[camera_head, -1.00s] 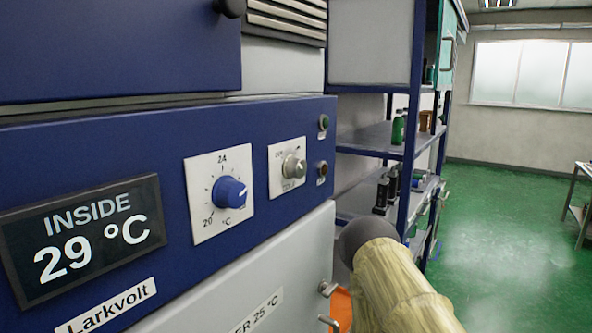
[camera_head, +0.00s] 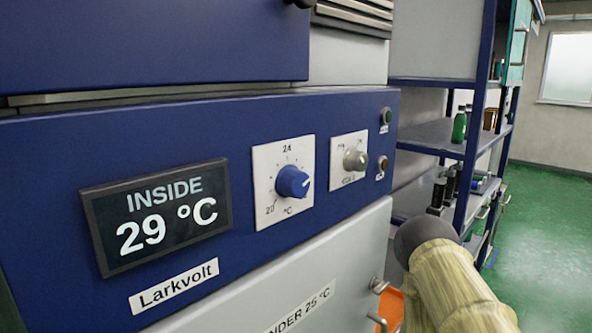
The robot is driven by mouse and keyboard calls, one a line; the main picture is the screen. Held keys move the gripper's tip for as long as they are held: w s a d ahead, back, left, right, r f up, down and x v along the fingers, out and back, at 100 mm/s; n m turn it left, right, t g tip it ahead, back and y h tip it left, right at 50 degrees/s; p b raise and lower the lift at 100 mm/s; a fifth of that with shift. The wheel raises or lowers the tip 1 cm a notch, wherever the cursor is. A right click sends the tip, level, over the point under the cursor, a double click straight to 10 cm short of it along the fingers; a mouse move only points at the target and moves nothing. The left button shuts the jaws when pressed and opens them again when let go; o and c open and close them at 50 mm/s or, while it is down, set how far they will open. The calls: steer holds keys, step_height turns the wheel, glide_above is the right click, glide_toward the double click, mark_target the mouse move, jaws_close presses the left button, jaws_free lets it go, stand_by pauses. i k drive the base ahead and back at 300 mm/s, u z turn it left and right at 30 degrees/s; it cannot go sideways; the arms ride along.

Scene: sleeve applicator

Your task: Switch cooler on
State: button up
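The cooler's blue control panel (camera_head: 60,155) fills the left and middle of the head view. Its display (camera_head: 155,214) reads "INSIDE 29 °C". A blue temperature knob (camera_head: 292,182) sits on a white plate marked 20 and 24 °C. To its right, a silver switch knob (camera_head: 354,160) sits on a smaller white plate whose lettering is too small to read. Two small round buttons or lamps, one dark green (camera_head: 387,116) and one brownish (camera_head: 382,164), are at the panel's right edge. Part of my covered arm shows at the lower right. My gripper is not in view.
A label reading "Larkvolt" (camera_head: 174,286) is below the display. A pale door (camera_head: 335,262) with metal handles is under the panel. Blue-framed shelves (camera_head: 440,138) with bottles stand to the right. Green floor (camera_head: 545,235) is open at the far right.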

mark_target(354, 160)
steer(key=z, duration=0.1)
steer(key=k, duration=0.9)
steer(key=z, duration=0.2)
